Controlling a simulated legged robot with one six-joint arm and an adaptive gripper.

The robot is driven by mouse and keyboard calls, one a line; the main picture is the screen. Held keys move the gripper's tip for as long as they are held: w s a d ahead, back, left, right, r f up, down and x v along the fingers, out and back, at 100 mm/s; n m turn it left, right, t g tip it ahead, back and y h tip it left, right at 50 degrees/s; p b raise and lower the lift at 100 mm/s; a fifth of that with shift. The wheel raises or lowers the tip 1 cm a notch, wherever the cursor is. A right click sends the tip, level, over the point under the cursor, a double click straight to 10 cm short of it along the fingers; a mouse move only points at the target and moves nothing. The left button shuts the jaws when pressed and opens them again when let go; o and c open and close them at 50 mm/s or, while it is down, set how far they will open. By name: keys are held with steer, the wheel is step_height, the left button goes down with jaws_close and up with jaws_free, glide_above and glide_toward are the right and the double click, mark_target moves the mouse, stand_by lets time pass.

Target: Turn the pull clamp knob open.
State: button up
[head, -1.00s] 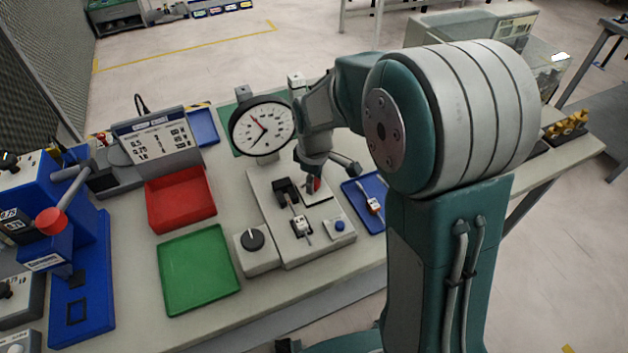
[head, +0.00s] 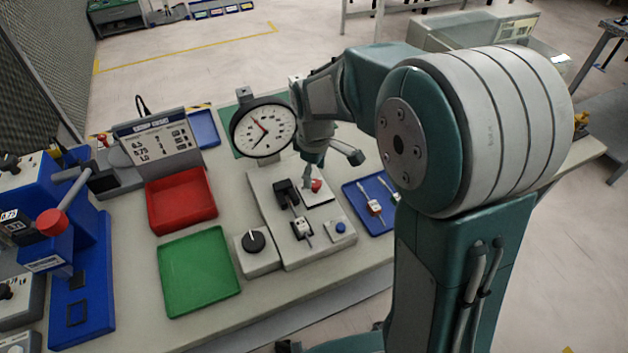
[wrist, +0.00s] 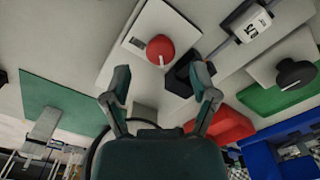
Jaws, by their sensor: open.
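A red round knob (head: 317,185) with a white mark sits on a pale plate of the pull tester (head: 330,250), below the dial gauge (head: 263,128). In the wrist view the red knob (wrist: 160,49) lies just beyond the fingertips, its mark pointing toward my gripper. A black knob (head: 254,240) with a white line is on a grey box at the tester's left; it also shows in the wrist view (wrist: 294,73). I cannot tell by label which knob works the clamp. My gripper (head: 333,163) is open and empty above the red knob; the wrist view shows its spread fingers (wrist: 160,76).
A black clamp block (head: 286,190) and a small white labelled piece (head: 302,227) sit beside the red knob. A blue tray (head: 367,207) is to the right; red (head: 182,202) and green (head: 199,273) trays are to the left. The dial gauge stands close to my wrist.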

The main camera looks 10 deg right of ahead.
mark_target(316, 184)
step_height(316, 184, up, 8)
stand_by(0.5)
steer(key=shift+r, duration=0.1)
steer(key=s+d+r+m+t, duration=0.2)
steer(key=s+m, duration=0.3)
steer(key=s, duration=0.5)
steer(key=s+d+r+m+t, duration=0.3)
steer(key=s+m, duration=0.2)
steer(key=s, duration=0.5)
steer(key=shift+s+d+m+t, duration=0.15)
steer(key=shift+d+m+t, duration=0.15)
